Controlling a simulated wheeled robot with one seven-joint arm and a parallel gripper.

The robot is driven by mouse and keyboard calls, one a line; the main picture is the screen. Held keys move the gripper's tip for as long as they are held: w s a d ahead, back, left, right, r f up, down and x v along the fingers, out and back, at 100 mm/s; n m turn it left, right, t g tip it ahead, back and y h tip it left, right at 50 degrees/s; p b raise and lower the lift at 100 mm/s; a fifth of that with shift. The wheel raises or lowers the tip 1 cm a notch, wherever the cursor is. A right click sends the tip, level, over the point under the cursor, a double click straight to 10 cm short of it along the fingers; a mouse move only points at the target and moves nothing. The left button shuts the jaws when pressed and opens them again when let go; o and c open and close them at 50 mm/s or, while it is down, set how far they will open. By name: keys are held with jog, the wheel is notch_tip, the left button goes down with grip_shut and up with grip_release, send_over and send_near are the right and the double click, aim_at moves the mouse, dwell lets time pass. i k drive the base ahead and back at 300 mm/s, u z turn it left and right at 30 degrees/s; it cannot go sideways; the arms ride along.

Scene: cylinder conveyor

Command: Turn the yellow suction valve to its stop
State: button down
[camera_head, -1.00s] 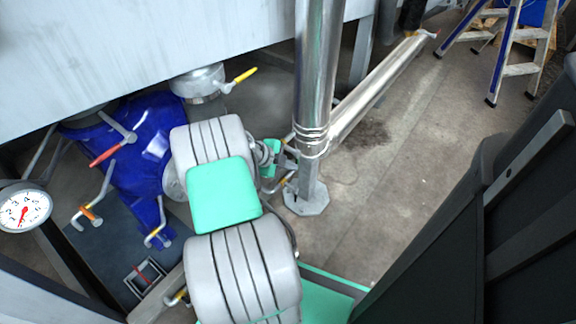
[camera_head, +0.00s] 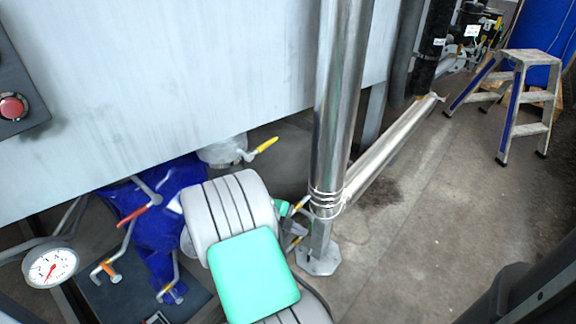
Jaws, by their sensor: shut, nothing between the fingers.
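A lever with a yellow handle (camera_head: 262,146) shows left of the upright steel post. It points up and to the right from a pale metal fitting (camera_head: 222,151), partly tucked under the large grey panel. Smaller yellow-orange parts (camera_head: 299,204) show between the ribbed machine and the post, too small to make out. I cannot tell from the picture alone which of these is the suction valve.
The steel post (camera_head: 340,110) is right of the lever. A red-handled lever (camera_head: 134,216), a gauge (camera_head: 51,267) and a red button (camera_head: 12,106) are left. Floor is open toward the step ladder (camera_head: 520,95).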

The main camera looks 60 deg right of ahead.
aim_at(248, 157)
jog(key=z, duration=1.6)
